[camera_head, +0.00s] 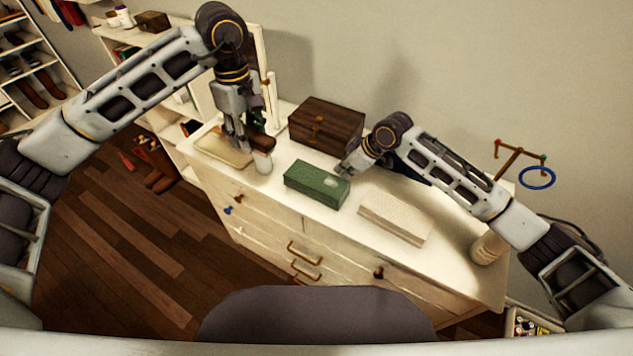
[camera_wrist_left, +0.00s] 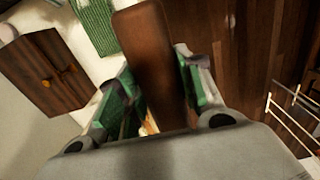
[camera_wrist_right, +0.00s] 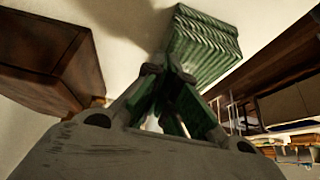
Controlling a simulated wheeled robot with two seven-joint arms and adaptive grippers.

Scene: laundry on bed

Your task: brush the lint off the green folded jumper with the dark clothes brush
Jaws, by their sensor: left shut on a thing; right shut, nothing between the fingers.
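The green folded jumper (camera_head: 312,186) lies on the pale dresser top, with a light patch on its upper face. It also shows in the left wrist view (camera_wrist_left: 95,22) and the right wrist view (camera_wrist_right: 205,45). My left gripper (camera_head: 250,138) is shut on the dark brown clothes brush (camera_head: 263,145), left of the jumper. The brush (camera_wrist_left: 150,55) fills the space between the fingers in the left wrist view; its bristles cannot be made out. My right gripper (camera_head: 345,168) is shut and empty by the jumper's back right corner; whether it touches is unclear.
A dark wooden box (camera_head: 327,125) stands behind the jumper. A beige tray (camera_head: 222,150) lies at the left. A pale flat block (camera_head: 395,220) lies right of the jumper, with a jar (camera_head: 487,248) at the right end. A stand holds a blue ring (camera_head: 537,178).

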